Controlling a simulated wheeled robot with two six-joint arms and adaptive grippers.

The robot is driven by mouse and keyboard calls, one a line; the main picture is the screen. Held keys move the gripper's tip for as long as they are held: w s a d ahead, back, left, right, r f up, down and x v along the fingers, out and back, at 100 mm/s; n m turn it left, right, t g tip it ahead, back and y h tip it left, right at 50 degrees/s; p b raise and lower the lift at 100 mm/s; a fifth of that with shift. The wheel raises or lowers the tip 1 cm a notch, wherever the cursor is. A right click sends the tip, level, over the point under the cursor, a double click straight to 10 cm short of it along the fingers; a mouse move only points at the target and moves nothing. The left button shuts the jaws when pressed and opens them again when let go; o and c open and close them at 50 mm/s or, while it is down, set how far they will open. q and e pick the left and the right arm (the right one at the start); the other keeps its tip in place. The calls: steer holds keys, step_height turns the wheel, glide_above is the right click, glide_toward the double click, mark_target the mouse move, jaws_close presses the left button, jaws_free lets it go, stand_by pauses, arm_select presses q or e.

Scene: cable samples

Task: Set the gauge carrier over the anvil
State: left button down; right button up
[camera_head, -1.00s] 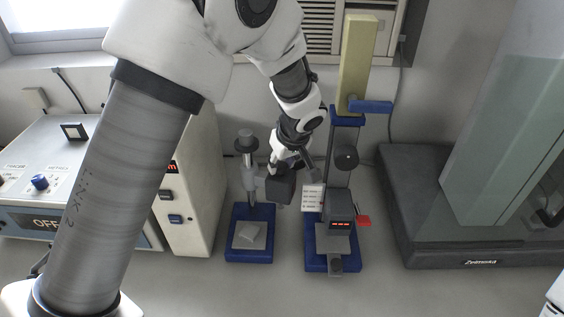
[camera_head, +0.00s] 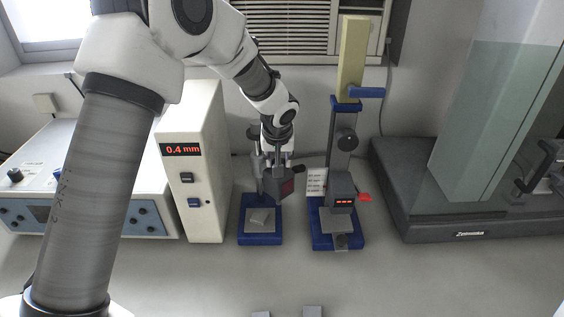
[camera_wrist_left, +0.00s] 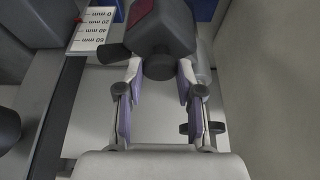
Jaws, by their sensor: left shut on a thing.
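The gauge carrier (camera_head: 287,187), a dark grey box with a dark red face, hangs in front of the left stand's post, above its blue base (camera_head: 261,239). It also shows in the left wrist view (camera_wrist_left: 165,25). My left gripper (camera_head: 277,160) is shut on the carrier; in the left wrist view its two fingers (camera_wrist_left: 159,72) flank the carrier's round dark knob. The grey anvil plate (camera_head: 258,226) lies on the blue base, with a small tilted light piece on it. The carrier is a little above and right of the plate.
A second blue stand (camera_head: 338,228) with a red-lit gauge stands close on the right, with a white scale card (camera_head: 316,183) between. A white cabinet (camera_head: 205,220) reading 0.4 mm is close on the left. The front bench is mostly clear.

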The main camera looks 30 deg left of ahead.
arm_select(q)
steer(key=shift+s+a+m+h, duration=0.35)
steer(key=shift+s+m, duration=0.35)
steer(key=shift+m, duration=0.3)
steer(key=shift+s+a+m+h+p, duration=0.4)
steer(key=shift+s+a+m+p, duration=0.2)
steer(key=shift+m+p, duration=0.7)
steer(key=shift+s+a+m+h+p, duration=0.55)
steer(key=shift+m+p, duration=0.4)
steer(key=shift+p, duration=0.55)
steer(key=shift+s+a+m+h+p, duration=0.3)
steer(key=shift+s+a+m+p, duration=0.35)
steer(key=shift+m+p, duration=0.65)
steer(key=shift+f, duration=0.1)
steer(key=c, duration=0.8)
jaws_free()
steer(key=shift+o, duration=0.3)
steer(key=shift+w+a, duration=0.1)
steer(key=shift+w, duration=0.1)
